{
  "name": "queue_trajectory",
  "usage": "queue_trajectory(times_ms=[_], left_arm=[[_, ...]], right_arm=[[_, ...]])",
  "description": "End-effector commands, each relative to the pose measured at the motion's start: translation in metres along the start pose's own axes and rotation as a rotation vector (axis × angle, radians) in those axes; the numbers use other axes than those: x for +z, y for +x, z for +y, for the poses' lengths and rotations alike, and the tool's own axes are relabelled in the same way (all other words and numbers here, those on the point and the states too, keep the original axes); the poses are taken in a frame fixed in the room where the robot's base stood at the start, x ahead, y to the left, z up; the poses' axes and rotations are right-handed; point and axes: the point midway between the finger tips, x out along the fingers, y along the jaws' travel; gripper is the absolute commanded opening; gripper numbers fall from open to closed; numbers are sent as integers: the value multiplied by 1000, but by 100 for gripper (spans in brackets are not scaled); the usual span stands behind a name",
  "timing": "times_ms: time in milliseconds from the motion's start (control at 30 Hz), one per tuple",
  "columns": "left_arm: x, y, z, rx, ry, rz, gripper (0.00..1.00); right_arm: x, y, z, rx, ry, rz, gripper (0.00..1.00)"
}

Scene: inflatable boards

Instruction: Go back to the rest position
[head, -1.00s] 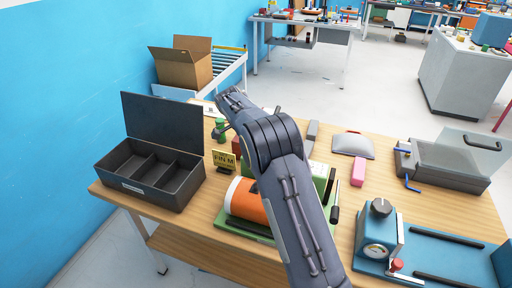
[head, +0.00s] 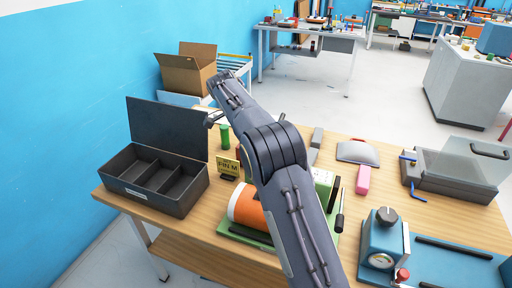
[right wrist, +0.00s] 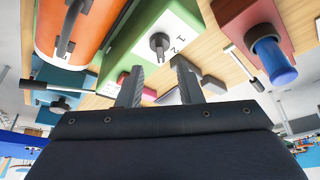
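My right arm (head: 285,185) reaches up over the middle of the wooden table (head: 205,235) in the head view. Part of its right gripper (head: 214,118) shows near a green cylinder (head: 225,137), in front of the card box. In the right wrist view the two fingers of my right gripper (right wrist: 160,82) stand apart, with nothing visibly held between them. My left gripper is in neither view.
A black open-lid box (head: 150,180) with compartments is at left. A yellow sign (head: 228,167), an orange roll (head: 247,205) on a green base, a pink block (head: 363,180) and a blue device with gauge (head: 383,240) share the table. A cardboard box (head: 190,70) stands behind.

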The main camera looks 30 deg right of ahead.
Motion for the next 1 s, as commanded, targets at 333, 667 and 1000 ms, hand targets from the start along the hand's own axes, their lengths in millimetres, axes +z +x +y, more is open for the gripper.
queue_trajectory(times_ms=[333, 667, 1000], left_arm=[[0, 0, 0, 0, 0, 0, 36], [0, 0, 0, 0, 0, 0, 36], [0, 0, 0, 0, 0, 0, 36]], right_arm=[[0, -4, 0, 0, 0, 0, 33], [-10, -5, 10, -2, -27, -40, 33], [-39, -24, 129, -211, -435, -400, 33]])
